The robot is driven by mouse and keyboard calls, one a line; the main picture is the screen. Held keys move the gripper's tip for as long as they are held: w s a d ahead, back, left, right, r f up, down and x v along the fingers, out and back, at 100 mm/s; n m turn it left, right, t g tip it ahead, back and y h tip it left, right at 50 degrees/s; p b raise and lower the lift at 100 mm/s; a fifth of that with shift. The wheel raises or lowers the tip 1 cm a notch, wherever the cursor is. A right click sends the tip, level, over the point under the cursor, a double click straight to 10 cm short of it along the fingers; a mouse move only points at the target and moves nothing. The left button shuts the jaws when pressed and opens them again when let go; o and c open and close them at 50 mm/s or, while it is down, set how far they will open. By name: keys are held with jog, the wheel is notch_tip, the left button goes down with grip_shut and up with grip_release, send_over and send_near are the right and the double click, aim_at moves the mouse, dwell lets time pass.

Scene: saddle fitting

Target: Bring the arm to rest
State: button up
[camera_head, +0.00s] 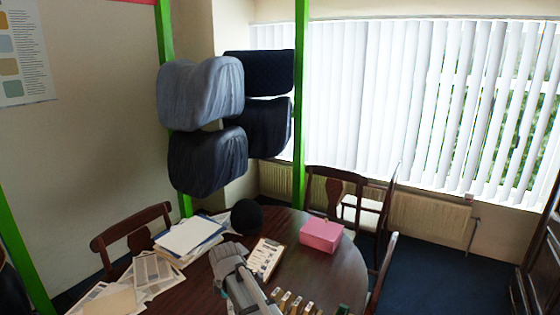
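Grey links of my arm (245,283) show at the bottom middle, in front of the table. I cannot make out gripper fingers, and no held thing shows. Saddle-shaped pads hang between two green posts: a grey-blue one (200,92) at the upper left, a dark one (207,162) below it, a navy patterned one (262,72) at the upper right and another dark one (268,127) under that. The arm appears apart from them in the picture.
The brown table (200,290) carries papers (190,235), a dark round object (246,217), a printed sheet (264,257), a pink box (321,234) and several small blocks (290,302). Chairs (135,232) stand around it. Green posts (301,120) rise behind. Blue floor (430,270) is open at right.

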jog(key=s+d+f+m+b, duration=0.3)
jog(key=d+m, duration=0.4)
jog(key=d, duration=0.3)
jog(key=s+d+f+m+b, duration=0.4)
jog(key=d+f+m+b, duration=0.2)
jog(key=d, duration=0.5)
jog(key=s+d+f+m+b, duration=0.3)
jog(key=d+m, duration=0.4)
jog(key=d, duration=0.4)
jog(key=shift+s+f+m+b, duration=0.4)
jog(key=shift+f+b, duration=0.25)
jog(key=shift+f, duration=0.2)
